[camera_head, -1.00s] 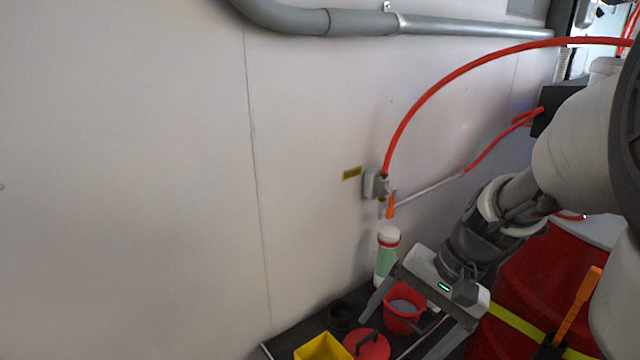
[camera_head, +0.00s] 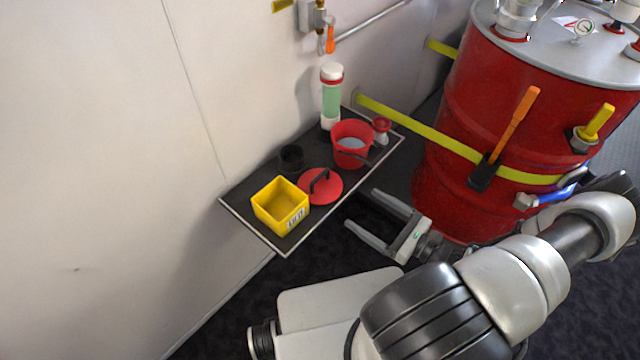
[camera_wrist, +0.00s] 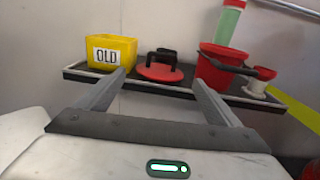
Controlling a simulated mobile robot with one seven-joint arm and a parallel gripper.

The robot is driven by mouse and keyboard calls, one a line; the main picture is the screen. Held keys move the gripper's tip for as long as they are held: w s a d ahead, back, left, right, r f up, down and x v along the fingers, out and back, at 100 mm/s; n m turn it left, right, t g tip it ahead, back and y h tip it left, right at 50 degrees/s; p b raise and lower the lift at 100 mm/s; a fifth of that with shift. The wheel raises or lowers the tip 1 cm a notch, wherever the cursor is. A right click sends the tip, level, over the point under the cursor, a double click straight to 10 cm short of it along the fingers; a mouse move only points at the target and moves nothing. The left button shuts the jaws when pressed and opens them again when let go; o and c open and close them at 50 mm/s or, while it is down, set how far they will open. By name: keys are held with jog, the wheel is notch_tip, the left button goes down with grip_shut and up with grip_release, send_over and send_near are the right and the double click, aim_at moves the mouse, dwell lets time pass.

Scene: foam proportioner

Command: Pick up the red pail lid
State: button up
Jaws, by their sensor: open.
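The red pail lid (camera_head: 321,191) is a flat red disc with a black arched handle (camera_head: 318,179). It lies on the dark shelf (camera_head: 244,208) between the yellow box and the red pail. In the wrist view the lid (camera_wrist: 160,73) shows ahead, between my two fingers. My gripper (camera_head: 361,209) is open and empty, off the front edge of the shelf, with its fingers pointing toward the lid. It also shows in the wrist view (camera_wrist: 157,82). Nothing touches the fingers.
A yellow box (camera_head: 280,209) marked "OLD" stands left of the lid. The red pail (camera_head: 351,145), a green-filled bottle (camera_head: 331,98), a small red-and-white item (camera_head: 381,131) and a black cup (camera_head: 291,157) share the shelf. A red drum (camera_head: 450,130) stands right.

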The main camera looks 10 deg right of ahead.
jog(key=b, duration=0.1)
send_near(320, 178)
jog(key=shift+m+t, duration=0.3)
jog(key=w, duration=0.1)
jog(key=w+a+f, duration=0.1)
jog(key=w+a, duration=0.1)
jog(key=shift+w+a+f, duration=0.2)
jog(key=shift+w+f, duration=0.2)
jog(key=shift+b+x, duration=0.85)
jog(key=shift+x, duration=2.25)
jog(key=shift+r, duration=0.15)
jog(key=shift+c, duration=0.2)
jog(key=c, duration=1.1)
